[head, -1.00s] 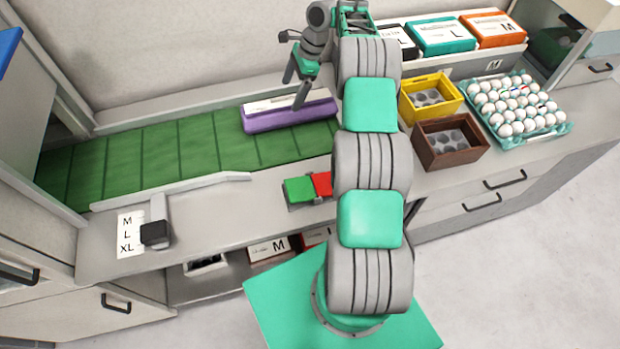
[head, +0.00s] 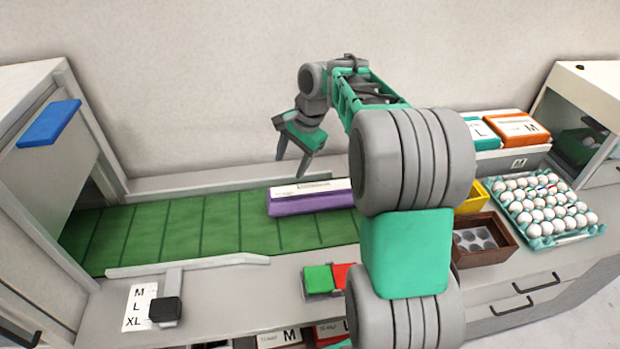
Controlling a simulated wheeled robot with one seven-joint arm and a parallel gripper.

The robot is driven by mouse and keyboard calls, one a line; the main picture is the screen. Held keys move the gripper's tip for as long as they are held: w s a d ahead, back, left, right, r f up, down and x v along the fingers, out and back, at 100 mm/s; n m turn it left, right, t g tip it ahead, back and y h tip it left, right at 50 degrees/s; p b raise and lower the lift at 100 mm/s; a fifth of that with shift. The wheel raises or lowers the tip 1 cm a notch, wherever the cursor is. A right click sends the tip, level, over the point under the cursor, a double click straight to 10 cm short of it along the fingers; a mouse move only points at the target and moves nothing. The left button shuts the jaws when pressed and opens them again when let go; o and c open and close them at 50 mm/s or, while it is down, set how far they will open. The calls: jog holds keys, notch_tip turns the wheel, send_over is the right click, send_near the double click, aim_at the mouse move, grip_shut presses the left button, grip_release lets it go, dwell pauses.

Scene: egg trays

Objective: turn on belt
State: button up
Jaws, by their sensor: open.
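The green conveyor belt (head: 180,232) runs along the back of the counter. A purple egg carton (head: 310,203) with a white label lies on its right part. A green button (head: 318,279) and a red button (head: 342,273) sit side by side on the counter in front of the belt. My arm hides part of the red one. My gripper (head: 289,167) is open and empty, raised above the back of the belt near the carton's left end. It is behind the buttons and well apart from them.
A size card marked M, L, XL (head: 137,306) and a slider with a black knob (head: 165,310) are at front left. A brown box (head: 485,240), a yellow box (head: 472,195) and an egg tray (head: 545,207) stand at right.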

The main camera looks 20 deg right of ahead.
jog(key=s+a+r+n, duration=0.1)
jog(key=s+n, duration=0.1)
jog(key=s, duration=0.1)
jog(key=s+a+r+n+h, duration=0.1)
jog(key=s+a+n, duration=0.1)
jog(key=s, duration=0.2)
jog(key=s+a+r+n+t, duration=0.1)
jog(key=s+n, duration=0.1)
jog(key=s, duration=0.2)
jog(key=shift+s+a+r, duration=0.25)
jog(key=shift+a+r, duration=0.05)
jog(key=shift+a, duration=0.1)
jog(key=c, duration=0.4)
jog(key=s+f+n, duration=0.1)
jog(key=s+n, duration=0.1)
jog(key=s, duration=0.1)
jog(key=s+f+n+h, duration=0.1)
jog(key=s, duration=0.3)
jog(key=s+n+t, duration=0.1)
jog(key=s+n, duration=0.1)
jog(key=s, duration=0.1)
jog(key=shift+s+d+f+n+h+b, duration=0.1)
jog(key=shift+s+f+n+h+b, duration=0.2)
jog(key=shift+f+b, duration=0.1)
jog(key=c, duration=0.6)
jog(key=shift+s+f, duration=0.2)
jog(key=shift+s, duration=0.05)
grip_shut()
